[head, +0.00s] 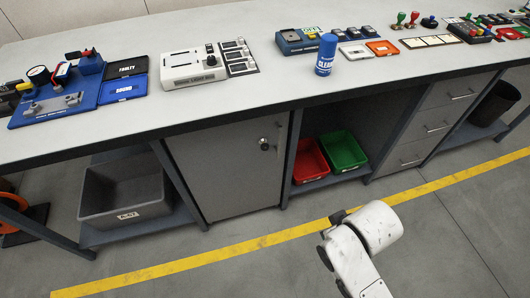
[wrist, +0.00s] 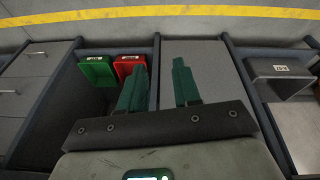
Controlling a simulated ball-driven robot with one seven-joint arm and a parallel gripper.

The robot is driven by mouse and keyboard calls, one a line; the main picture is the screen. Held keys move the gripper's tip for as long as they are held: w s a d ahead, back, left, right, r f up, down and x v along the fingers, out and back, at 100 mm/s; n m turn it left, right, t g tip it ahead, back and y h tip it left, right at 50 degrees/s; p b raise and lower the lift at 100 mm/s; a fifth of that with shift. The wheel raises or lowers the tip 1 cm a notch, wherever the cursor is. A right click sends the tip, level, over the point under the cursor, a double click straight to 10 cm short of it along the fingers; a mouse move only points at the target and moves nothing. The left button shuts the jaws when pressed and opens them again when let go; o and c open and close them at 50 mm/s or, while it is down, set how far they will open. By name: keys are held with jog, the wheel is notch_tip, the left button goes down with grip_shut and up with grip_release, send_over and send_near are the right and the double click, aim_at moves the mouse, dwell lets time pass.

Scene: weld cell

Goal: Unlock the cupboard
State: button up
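The grey cupboard door (head: 232,172) is closed under the workbench in the head view. A round metal lock (head: 264,143) sits near its upper right edge, beside an upright handle (head: 279,140). I cannot tell whether a key is in the lock. In the wrist view the scene is upside down, and the cupboard door (wrist: 212,72) lies beyond my gripper. My gripper (wrist: 158,65) is open, its two green fingers apart with nothing between them. The fingers cover part of the door, and the lock cannot be made out there. The fingers are not visible in the head view.
The workbench (head: 300,88) overhangs the cupboard and carries several tools and a blue cleaner can (head: 326,55). A red bin (head: 309,159) and green bin (head: 343,151) stand right of the door, a grey crate (head: 125,187) left. The floor by the yellow line (head: 205,262) is clear.

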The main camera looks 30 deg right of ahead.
jog(key=shift+o, duration=0.7)
jog(key=w+d+f+m+t+h+b, duration=0.1)
jog(key=w+f+t+b, duration=0.2)
jog(key=w+b, duration=0.4)
jog(key=w+d+f+m+t+h+b, duration=0.1)
jog(key=w+f+t+b, duration=0.2)
jog(key=w+b, duration=0.4)
jog(key=shift+w+d+f+t+h, duration=0.3)
jog(key=shift+w+d+f+h, duration=0.1)
jog(key=shift+w+f, duration=0.25)
jog(key=t+b, duration=0.8)
jog(key=b, duration=0.6)
send_near(265, 147)
jog(key=shift+h, duration=0.3)
jog(key=x, duration=0.3)
jog(key=b+x, duration=0.1)
jog(key=x, duration=0.2)
jog(key=b+x, duration=0.1)
jog(key=x, duration=0.3)
jog(key=shift+w+a+f, duration=0.1)
jog(key=shift+f, duration=0.2)
jog(key=c, duration=0.8)
